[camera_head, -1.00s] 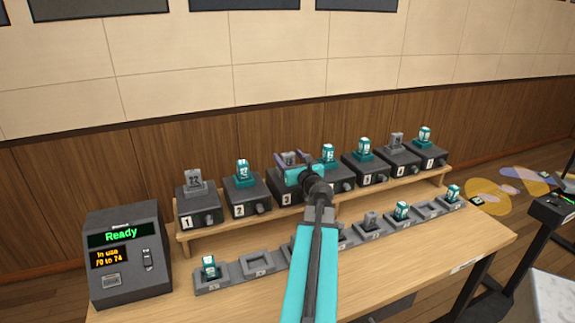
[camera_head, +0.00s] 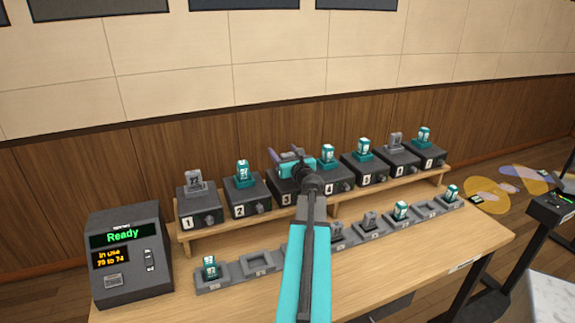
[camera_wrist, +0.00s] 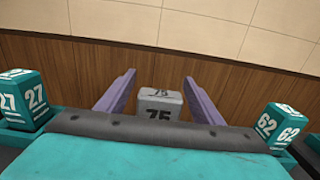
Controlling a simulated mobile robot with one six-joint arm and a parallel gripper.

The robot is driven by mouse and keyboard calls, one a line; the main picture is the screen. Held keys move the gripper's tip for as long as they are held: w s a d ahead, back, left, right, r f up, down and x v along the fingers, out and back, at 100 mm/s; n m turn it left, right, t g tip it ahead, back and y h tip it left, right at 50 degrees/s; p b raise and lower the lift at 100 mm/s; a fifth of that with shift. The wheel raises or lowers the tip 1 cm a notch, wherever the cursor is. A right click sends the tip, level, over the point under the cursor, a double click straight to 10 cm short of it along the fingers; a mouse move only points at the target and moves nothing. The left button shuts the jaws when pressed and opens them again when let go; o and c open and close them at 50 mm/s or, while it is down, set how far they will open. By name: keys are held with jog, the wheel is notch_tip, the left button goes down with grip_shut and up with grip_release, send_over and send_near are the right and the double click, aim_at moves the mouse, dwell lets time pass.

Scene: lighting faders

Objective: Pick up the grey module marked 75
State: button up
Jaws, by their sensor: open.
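The grey module marked 75 (camera_wrist: 159,105) stands upright between the two purple fingers of my gripper (camera_wrist: 158,95) in the wrist view. The fingers are open, one on each side, with gaps visible between them and the module. The lower part of the module is hidden behind the gripper body. In the head view my gripper (camera_head: 285,156) is over the black box marked 3 (camera_head: 283,187), and it hides the module there.
Teal modules marked 27 (camera_wrist: 24,100) and 62 (camera_wrist: 278,125) stand close on either side of my gripper. Several black boxes line the wooden shelf (camera_head: 225,236). Grey trays (camera_head: 238,271) run along the table front. A console reading Ready (camera_head: 125,255) stands left.

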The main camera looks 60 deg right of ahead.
jog(key=shift+c, duration=0.4)
jog(key=c, duration=1.1)
jog(key=s+a+r+b, duration=0.2)
jog(key=s, duration=0.5)
jog(key=s+a+r+b, duration=0.2)
jog(key=s+a+r, duration=0.1)
jog(key=s, duration=0.5)
jog(key=shift+a+b, duration=0.2)
jog(key=shift+b, duration=0.1)
